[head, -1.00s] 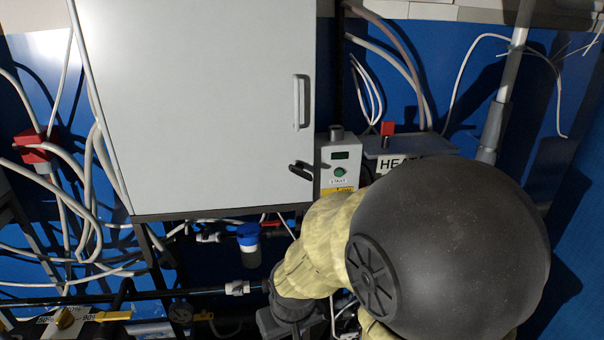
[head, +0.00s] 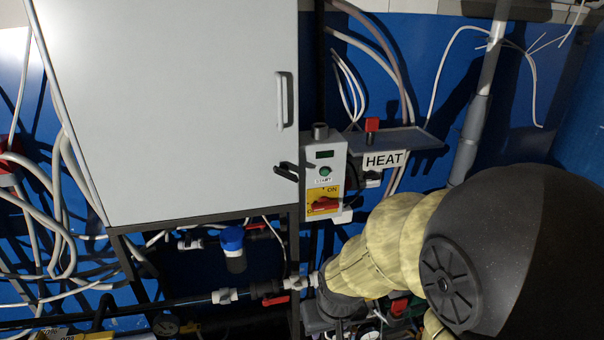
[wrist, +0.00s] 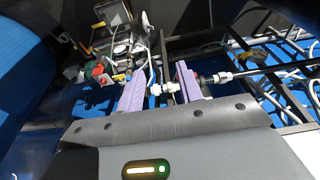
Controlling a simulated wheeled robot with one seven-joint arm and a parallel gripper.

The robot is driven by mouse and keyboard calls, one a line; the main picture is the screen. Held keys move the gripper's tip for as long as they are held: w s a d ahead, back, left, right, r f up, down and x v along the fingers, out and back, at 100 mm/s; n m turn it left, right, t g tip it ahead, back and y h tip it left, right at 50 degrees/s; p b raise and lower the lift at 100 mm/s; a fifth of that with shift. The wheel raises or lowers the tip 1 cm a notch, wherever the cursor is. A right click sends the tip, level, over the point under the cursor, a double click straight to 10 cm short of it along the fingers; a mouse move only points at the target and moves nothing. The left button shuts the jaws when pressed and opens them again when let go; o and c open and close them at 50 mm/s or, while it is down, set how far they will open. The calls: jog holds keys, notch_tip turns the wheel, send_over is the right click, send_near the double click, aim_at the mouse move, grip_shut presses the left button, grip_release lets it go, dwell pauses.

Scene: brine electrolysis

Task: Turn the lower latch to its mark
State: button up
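A small black latch (head: 287,171) sits at the lower right edge of the white cabinet door (head: 170,110), pointing roughly sideways. I cannot make out its mark. My arm reaches in from the lower right of the head view, below and right of the latch. Its dark wrist end hides the fingers there. In the wrist view my gripper (wrist: 160,85) has its two purple fingers wide apart. Pipes and white fittings show between and beyond them, and nothing is held. The latch cannot be made out in the wrist view.
A control box (head: 324,175) with a red switch stands just right of the latch. A HEAT sign (head: 384,160) hangs beside it. A blue-capped filter (head: 233,245) and red-handled pipe valves lie below the cabinet. Loose hoses hang at the left.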

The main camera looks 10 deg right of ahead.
aim_at(287, 175)
jog(key=o, duration=0.7)
jog(key=shift+w, duration=0.25)
jog(key=shift+c, duration=0.2)
jog(key=o, duration=0.6)
jog(key=w+t, duration=0.1)
jog(key=w, duration=0.2)
jog(key=shift+w+m+t, duration=0.15)
jog(key=shift+m+t, duration=0.25)
jog(key=w+r+m+t, duration=0.2)
jog(key=w+r+t, duration=0.2)
jog(key=w, duration=0.2)
jog(key=w+r+m+t+b, duration=0.1)
jog(key=w+r+m+t, duration=0.1)
jog(key=w+r+t, duration=0.2)
jog(key=w+r+m+t, duration=0.2)
jog(key=w+r+t, duration=0.2)
jog(key=w, duration=0.5)
jog(key=shift+w+t+b, duration=0.15)
jog(key=shift+t+b, duration=0.15)
jog(key=shift+t, duration=0.5)
jog(key=w+p, duration=0.3)
jog(key=w, duration=0.5)
jog(key=w+p, duration=0.4)
jog(key=w, duration=0.4)
jog(key=shift+r, duration=0.2)
jog(key=shift+w+f, duration=0.2)
jog(key=shift+w, duration=0.5)
